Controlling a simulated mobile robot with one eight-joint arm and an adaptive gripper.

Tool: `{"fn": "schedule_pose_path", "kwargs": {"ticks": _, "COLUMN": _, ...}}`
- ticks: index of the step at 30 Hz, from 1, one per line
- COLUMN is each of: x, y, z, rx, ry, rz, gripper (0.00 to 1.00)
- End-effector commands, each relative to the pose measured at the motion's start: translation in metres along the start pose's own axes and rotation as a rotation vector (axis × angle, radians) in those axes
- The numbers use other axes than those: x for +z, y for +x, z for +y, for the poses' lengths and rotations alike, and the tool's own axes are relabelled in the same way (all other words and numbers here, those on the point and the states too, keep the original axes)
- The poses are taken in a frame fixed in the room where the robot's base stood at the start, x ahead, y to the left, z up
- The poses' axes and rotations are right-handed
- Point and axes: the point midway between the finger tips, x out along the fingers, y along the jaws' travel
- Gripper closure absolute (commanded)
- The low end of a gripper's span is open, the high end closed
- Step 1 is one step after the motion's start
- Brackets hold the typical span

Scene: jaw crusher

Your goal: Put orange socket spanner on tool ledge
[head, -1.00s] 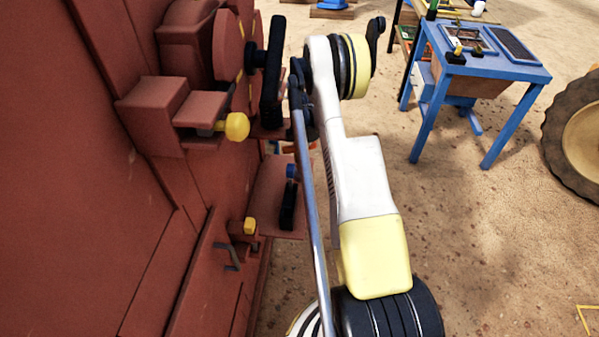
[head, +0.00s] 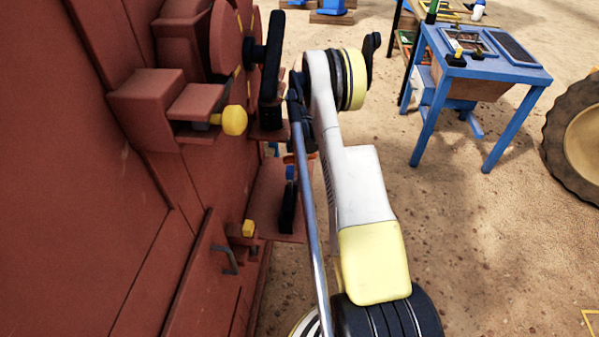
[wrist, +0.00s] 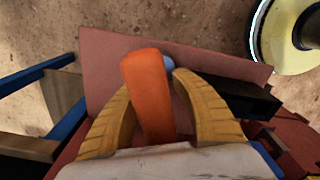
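The orange socket spanner (wrist: 148,90) runs up from the palm between the two tan fingers of my gripper (wrist: 152,82) in the wrist view. The fingertips close in on both its sides, so it looks held. A flat red-brown plate, the tool ledge (wrist: 105,62), lies behind it. In the head view the ledge (head: 268,212) juts from the red machine, and a bit of orange (head: 292,158) shows above its far part. Most of my gripper is hidden behind my arm there. Whether the spanner touches the ledge cannot be told.
The red machine (head: 110,200) with a yellow knob (head: 234,120) stands left. A blue table (head: 500,68) stands at the back right.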

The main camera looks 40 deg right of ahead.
Motion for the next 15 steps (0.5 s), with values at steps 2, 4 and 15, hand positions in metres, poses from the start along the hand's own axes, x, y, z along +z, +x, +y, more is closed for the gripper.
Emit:
{"fn": "schedule_pose_path", "kwargs": {"ticks": 2, "x": 0.000, "y": -0.001, "z": 0.000, "rx": 0.000, "ry": 0.000, "rz": 0.000, "gripper": 0.69}}
{"fn": "schedule_pose_path", "kwargs": {"ticks": 4, "x": 0.000, "y": -0.005, "z": 0.000, "rx": 0.000, "ry": 0.000, "rz": 0.000, "gripper": 0.69}}
{"fn": "schedule_pose_path", "kwargs": {"ticks": 15, "x": 0.000, "y": -0.082, "z": 0.000, "rx": 0.000, "ry": 0.000, "rz": 0.000, "gripper": 0.69}}
